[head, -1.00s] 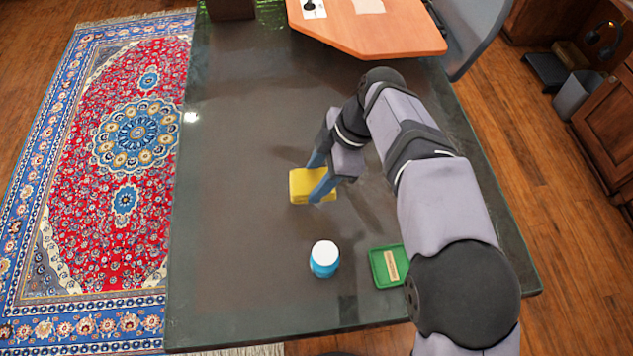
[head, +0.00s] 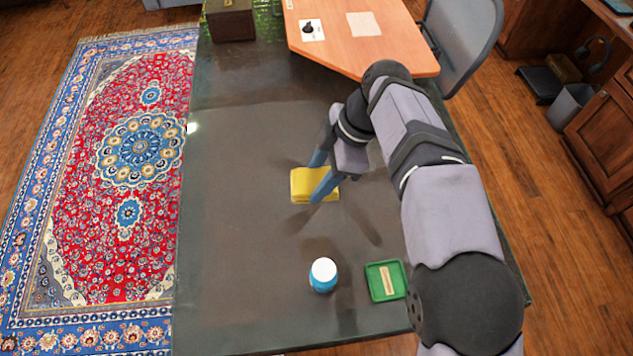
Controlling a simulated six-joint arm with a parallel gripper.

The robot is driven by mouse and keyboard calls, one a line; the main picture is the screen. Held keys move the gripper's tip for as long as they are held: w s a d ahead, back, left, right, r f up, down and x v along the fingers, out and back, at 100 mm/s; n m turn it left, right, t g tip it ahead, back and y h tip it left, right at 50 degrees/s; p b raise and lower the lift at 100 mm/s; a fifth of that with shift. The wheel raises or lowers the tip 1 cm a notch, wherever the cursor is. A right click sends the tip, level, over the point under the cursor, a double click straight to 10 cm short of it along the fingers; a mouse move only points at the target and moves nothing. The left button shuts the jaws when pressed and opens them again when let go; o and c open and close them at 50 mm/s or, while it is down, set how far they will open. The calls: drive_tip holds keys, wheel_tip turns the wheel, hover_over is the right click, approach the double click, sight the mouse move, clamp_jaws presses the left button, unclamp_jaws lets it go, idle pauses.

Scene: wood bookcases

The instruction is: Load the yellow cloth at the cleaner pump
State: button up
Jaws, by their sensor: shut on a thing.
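The yellow cloth (head: 302,186) is a folded, flat block over the middle of the dark table (head: 240,250). My gripper (head: 319,179) is shut on it, with one blue finger across its right part. The cloth seems to be a little above the table, as dark shadows lie apart from it, nearer the front. A small black knob-like piece (head: 308,28) stands on a white square on the orange board (head: 350,45) at the back; I cannot tell whether it is the cleaner pump.
A blue jar with a white lid (head: 323,276) and a green tray (head: 370,284) holding a tan label stand near the front. A dark box (head: 230,20) is at the back left. The table's left side is clear.

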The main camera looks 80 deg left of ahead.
drive_tip(key=d+r+p, duration=0.1)
drive_tip(key=r, duration=0.1)
drive_tip(key=d+r+p, duration=0.1)
drive_tip(key=r, duration=0.1)
drive_tip(key=d+r+p, duration=0.1)
drive_tip(key=r+p, duration=0.1)
drive_tip(key=d+r+p, duration=0.1)
drive_tip(key=d+p, duration=0.3)
drive_tip(key=d, duration=0.1)
hover_over(322, 270)
wheel_tip(322, 270, down, 5)
drive_tip(key=shift+w+f, duration=0.2)
drive_tip(key=shift+f, duration=0.45)
drive_tip(key=shift+w+f, duration=0.25)
drive_tip(key=shift+f, duration=0.35)
drive_tip(key=shift+w+f, duration=0.2)
drive_tip(key=shift+f, duration=0.45)
drive_tip(key=shift+f, duration=0.15)
drive_tip(key=shift+f+b, duration=0.9)
drive_tip(key=shift+f, duration=1.95)
drive_tip(key=shift+f+b, duration=0.95)
drive_tip(key=shift+b, duration=0.25)
drive_tip(key=shift+f+b, duration=0.1)
drive_tip(key=shift+b, duration=0.35)
